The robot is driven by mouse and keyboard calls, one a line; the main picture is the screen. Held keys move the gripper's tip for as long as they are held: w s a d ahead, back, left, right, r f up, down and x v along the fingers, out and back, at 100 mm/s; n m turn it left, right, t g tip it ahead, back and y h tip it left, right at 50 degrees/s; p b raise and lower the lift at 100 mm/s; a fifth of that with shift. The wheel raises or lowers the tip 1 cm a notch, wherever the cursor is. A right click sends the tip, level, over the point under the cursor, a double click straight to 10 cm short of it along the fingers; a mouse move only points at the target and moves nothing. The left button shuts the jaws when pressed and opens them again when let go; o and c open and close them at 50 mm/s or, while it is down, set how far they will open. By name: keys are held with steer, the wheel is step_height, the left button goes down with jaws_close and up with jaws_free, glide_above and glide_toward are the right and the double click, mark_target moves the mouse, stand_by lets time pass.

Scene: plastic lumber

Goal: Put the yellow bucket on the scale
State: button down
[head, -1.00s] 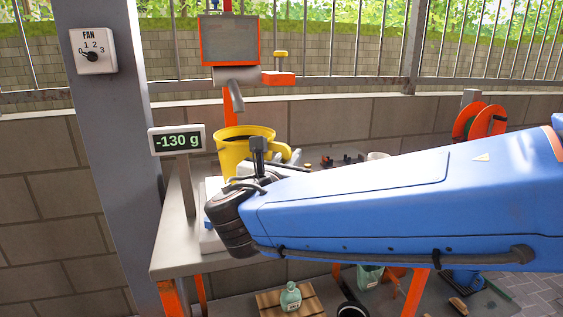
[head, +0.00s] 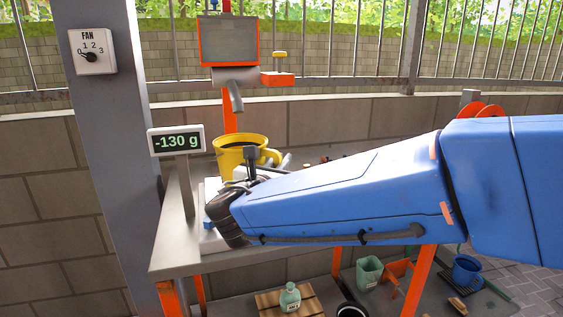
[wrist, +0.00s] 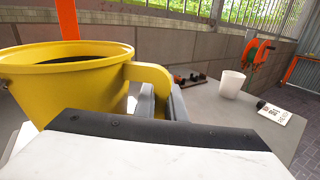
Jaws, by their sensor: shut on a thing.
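The yellow bucket (head: 231,163) is upright over the left part of the table, its dark opening facing up. It fills the left of the wrist view (wrist: 60,92), with its handle to the right. My gripper (wrist: 160,102) is shut on the handle; the grip itself is partly hidden. The scale's display (head: 177,141) stands on a post at the table's left and reads -130 g. The scale's pale body (head: 209,240) is mostly hidden by my arm. I cannot tell whether the bucket's base touches anything.
A white cup (wrist: 232,84) and a small white device (wrist: 282,114) stand on the table, right in the wrist view. An orange reel (wrist: 256,52) is behind. A spout (head: 236,95) hangs above the bucket. A green bottle (head: 290,297) is on the lower shelf.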

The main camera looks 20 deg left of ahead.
steer(key=shift+f, duration=0.15)
steer(key=c, duration=1.8)
jaws_free()
steer(key=shift+r, duration=0.2)
steer(key=s, duration=1.2)
steer(key=shift+a, duration=0.25)
